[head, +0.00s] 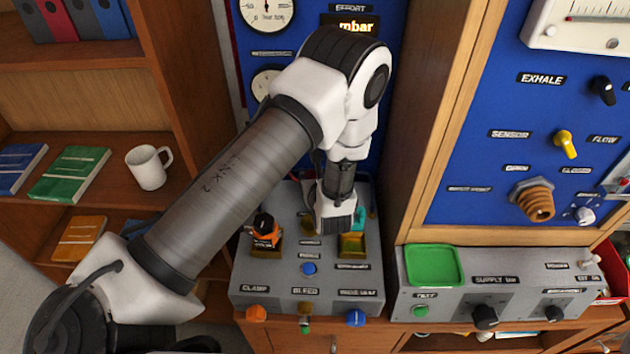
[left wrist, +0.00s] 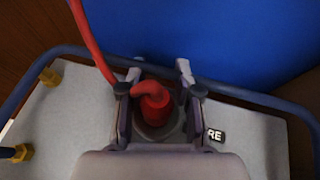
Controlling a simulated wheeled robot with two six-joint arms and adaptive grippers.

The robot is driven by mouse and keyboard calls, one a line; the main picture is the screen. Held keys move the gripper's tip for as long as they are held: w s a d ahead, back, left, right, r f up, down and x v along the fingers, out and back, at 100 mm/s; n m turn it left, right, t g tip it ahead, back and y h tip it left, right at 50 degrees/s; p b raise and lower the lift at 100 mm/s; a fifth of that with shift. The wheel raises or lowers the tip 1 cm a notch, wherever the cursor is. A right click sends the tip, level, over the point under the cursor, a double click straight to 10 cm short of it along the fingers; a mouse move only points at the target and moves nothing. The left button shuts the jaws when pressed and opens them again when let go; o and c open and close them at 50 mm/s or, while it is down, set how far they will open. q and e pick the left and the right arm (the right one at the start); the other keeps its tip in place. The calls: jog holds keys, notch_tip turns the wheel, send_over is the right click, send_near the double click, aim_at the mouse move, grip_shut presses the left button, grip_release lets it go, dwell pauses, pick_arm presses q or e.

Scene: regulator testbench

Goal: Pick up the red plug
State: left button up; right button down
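The red plug (left wrist: 154,106) shows in the left wrist view, with a red cable (left wrist: 92,40) bending away to the upper left. It stands in a dark round socket (left wrist: 168,128) on the grey bench box. My left gripper (left wrist: 160,86) is open, with one finger on each side of the plug and gaps visible beside it. In the head view my left gripper (head: 336,212) points down over the back of the grey box (head: 250,285), and the plug is hidden behind it. My right gripper is in neither view.
An orange-and-black fitting (head: 265,232) stands left of my gripper, and a yellow block (head: 352,244) is close on its right. A blue gauge panel (head: 385,60) rises behind. A second grey box with a green tray (head: 408,262) stands to the right. A white mug (head: 147,168) is on the left shelf.

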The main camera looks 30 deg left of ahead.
pick_arm(q)
jog(key=shift+s+r, duration=0.3)
jog(key=shift+s, duration=0.15)
grip_shut()
jog(key=shift+w+f, duration=0.3)
jog(key=shift+w, duration=0.1)
jog(key=shift+s+r, duration=0.1)
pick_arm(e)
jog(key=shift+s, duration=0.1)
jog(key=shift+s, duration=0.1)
pick_arm(q)
jog(key=shift+r, duration=0.15)
